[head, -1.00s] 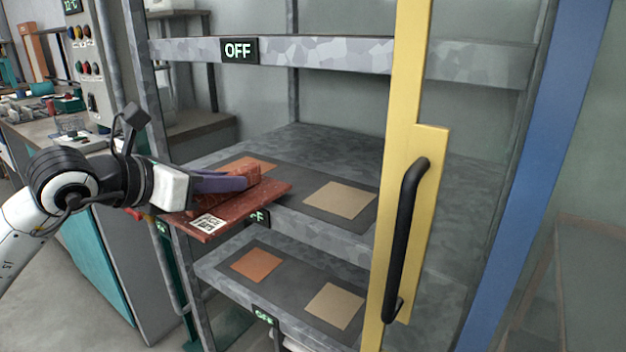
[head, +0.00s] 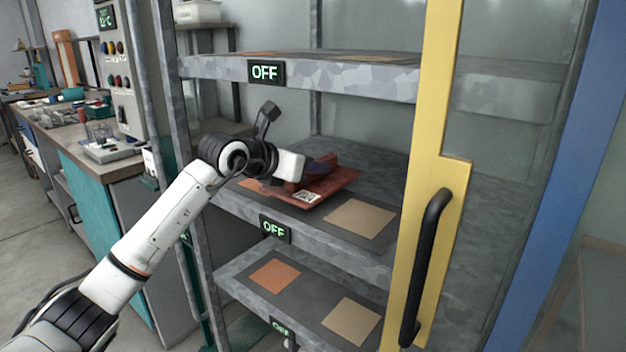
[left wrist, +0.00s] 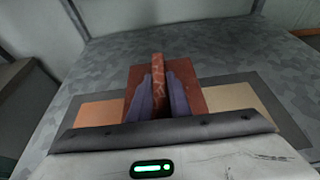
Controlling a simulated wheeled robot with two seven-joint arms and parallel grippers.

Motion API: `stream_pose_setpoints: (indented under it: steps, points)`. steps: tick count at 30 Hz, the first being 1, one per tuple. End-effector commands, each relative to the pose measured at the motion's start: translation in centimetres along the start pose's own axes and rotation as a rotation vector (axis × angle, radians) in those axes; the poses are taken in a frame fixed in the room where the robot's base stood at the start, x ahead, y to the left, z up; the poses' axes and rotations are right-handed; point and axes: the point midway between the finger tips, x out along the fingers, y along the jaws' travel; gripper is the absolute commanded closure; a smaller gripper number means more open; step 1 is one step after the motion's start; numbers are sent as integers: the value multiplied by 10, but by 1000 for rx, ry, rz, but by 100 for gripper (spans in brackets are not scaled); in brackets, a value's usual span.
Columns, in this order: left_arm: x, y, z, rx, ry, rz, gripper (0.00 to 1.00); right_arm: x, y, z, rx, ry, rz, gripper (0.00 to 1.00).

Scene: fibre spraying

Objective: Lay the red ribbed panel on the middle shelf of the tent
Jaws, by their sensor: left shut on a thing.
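The red ribbed panel (head: 335,184) is inside the tent, over the middle shelf (head: 400,170), with a white code label on its near side. My left gripper (head: 325,165) is shut on the panel's raised rib. In the left wrist view the two dark fingers (left wrist: 162,95) pinch the rib, and the panel (left wrist: 187,98) spreads to both sides over the dark mat. The panel partly covers the orange square (head: 252,186); the tan square (head: 360,218) lies bare to its right. I cannot tell whether the panel touches the shelf. My right gripper is not in view.
The top shelf (head: 345,75) runs above my left gripper. The lower shelf (head: 233,270) has an orange and a tan square. The yellow door edge with a black handle (head: 425,270) stands at the right. A post (head: 180,130) stands left of the opening.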

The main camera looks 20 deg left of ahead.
Motion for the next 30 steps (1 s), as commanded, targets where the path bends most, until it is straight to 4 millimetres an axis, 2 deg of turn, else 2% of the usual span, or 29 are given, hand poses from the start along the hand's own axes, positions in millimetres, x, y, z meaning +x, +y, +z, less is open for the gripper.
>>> stream_pose_setpoints:
  steps: [2,10,21,22,25,30]
  points:
    - [1,0,2,1,-10,0,100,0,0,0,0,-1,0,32]
    - [12,0,-27,0,-8,-1,100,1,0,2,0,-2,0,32]
    - [14,0,-31,1,-10,0,100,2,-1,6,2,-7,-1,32]
    - [15,0,-36,0,0,0,81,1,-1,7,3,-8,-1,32]
    - [15,0,-35,0,0,0,64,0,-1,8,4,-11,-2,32]
    - [15,0,-35,0,0,0,64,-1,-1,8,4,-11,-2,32]
